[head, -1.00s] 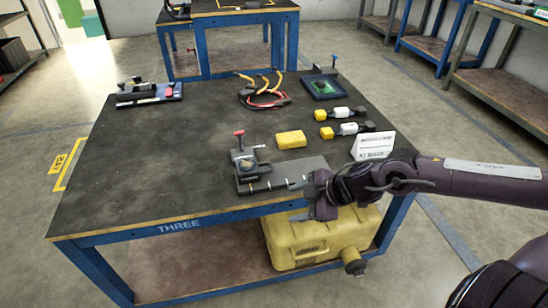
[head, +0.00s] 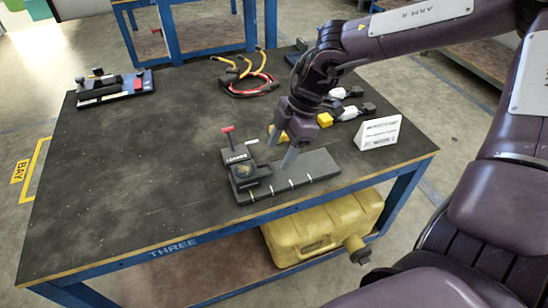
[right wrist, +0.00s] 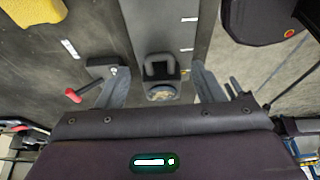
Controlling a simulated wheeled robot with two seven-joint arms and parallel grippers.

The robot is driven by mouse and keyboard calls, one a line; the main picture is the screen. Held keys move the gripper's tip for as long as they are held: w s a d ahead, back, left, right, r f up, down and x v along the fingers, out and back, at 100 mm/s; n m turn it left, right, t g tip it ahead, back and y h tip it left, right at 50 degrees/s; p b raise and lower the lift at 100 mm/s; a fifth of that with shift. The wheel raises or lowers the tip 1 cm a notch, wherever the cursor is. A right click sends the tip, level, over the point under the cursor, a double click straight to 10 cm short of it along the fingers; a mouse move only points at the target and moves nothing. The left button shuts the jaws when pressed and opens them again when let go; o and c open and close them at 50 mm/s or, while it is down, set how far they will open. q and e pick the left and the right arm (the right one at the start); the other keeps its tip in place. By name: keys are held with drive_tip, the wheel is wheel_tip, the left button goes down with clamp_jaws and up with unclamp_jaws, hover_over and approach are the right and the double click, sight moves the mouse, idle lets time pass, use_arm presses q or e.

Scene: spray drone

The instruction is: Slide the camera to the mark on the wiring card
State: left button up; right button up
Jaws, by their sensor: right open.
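The camera (head: 250,172) is a small dark block on a dark rail plate (head: 310,172) at the table's front edge. A red-tipped lever (head: 228,131) stands behind it. The camera is near the rail's left end; several white marks run along the rail's front. My right gripper (head: 281,148) points down just to the right of the camera, open. In the right wrist view the camera (right wrist: 158,68) lies between the spread fingers (right wrist: 158,88), with no clear contact. The wiring card (head: 380,132), white, stands at the right; its print is too small to read. My left gripper is out of view.
A yellow block (right wrist: 35,10) lies beyond the rail, partly hidden by my gripper in the head view. Coiled red and yellow cables (head: 245,80) and a black fixture (head: 115,88) lie farther back. The table's left middle is clear. A yellow case (head: 322,222) sits below.

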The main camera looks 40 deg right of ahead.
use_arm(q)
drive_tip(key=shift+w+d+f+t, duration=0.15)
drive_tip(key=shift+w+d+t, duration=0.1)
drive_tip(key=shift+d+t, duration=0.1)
use_arm(e)
drive_tip(key=shift+x, duration=1.8)
clamp_jaws()
drive_tip(key=d, duration=0.2)
drive_tip(key=s+d, duration=0.1)
drive_tip(key=d, duration=0.1)
drive_tip(key=shift+d+r, duration=0.1)
drive_tip(key=shift+d, duration=0.35)
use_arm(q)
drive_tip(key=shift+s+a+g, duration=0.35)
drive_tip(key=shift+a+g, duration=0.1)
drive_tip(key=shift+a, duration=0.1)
use_arm(e)
unclamp_jaws()
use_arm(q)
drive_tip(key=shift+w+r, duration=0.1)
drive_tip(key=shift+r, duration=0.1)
